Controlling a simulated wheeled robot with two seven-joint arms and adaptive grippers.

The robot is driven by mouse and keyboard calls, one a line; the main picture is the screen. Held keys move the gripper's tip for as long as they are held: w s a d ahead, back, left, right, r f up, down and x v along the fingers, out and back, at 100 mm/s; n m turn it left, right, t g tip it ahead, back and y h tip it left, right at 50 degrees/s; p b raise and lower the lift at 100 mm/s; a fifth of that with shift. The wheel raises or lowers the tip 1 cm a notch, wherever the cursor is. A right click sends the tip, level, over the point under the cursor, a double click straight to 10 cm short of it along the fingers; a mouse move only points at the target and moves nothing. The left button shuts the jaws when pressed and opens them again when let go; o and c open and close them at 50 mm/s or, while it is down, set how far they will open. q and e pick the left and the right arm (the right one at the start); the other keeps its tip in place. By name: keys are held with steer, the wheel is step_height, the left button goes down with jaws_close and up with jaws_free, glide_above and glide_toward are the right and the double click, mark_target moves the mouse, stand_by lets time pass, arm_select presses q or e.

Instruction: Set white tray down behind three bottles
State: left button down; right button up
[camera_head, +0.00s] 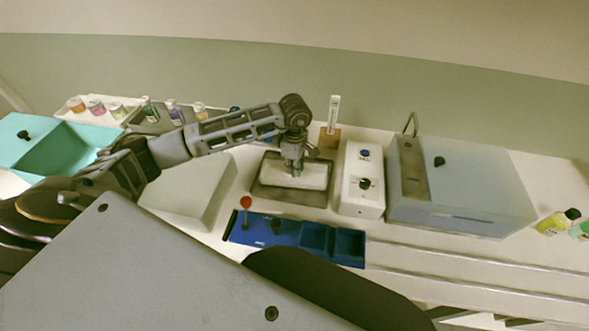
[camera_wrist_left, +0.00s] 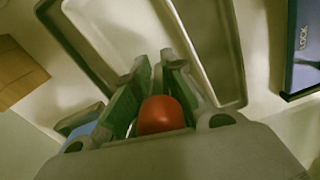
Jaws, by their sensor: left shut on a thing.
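My left gripper (camera_head: 293,160) points down onto a shallow white tray (camera_head: 313,176) that sits on a dark grey tray. In the left wrist view the fingers (camera_wrist_left: 150,100) are close together around a red rounded thing (camera_wrist_left: 161,115), whose lower part is hidden. The white tray (camera_wrist_left: 120,28) and grey tray rim (camera_wrist_left: 236,60) lie below the fingers there. Three capped bottles, orange (camera_head: 76,104), pink (camera_head: 96,107) and pale green (camera_head: 117,110), stand on a white surface at the back left. My right gripper is not in view.
More bottles stand beside them, partly behind my left arm. A white device (camera_head: 361,185) and a large grey box (camera_head: 455,185) stand on the right. A blue box (camera_head: 275,228) with a red-knobbed lever (camera_head: 246,202) lies in front. A wooden block (camera_head: 328,141) stands behind.

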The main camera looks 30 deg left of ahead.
arm_select(q)
steer(key=shift+r, duration=0.4)
step_height(320, 180, up, 9)
steer(key=shift+f+b, duration=0.2)
steer(key=shift+b, duration=0.2)
steer(key=shift+r, duration=0.1)
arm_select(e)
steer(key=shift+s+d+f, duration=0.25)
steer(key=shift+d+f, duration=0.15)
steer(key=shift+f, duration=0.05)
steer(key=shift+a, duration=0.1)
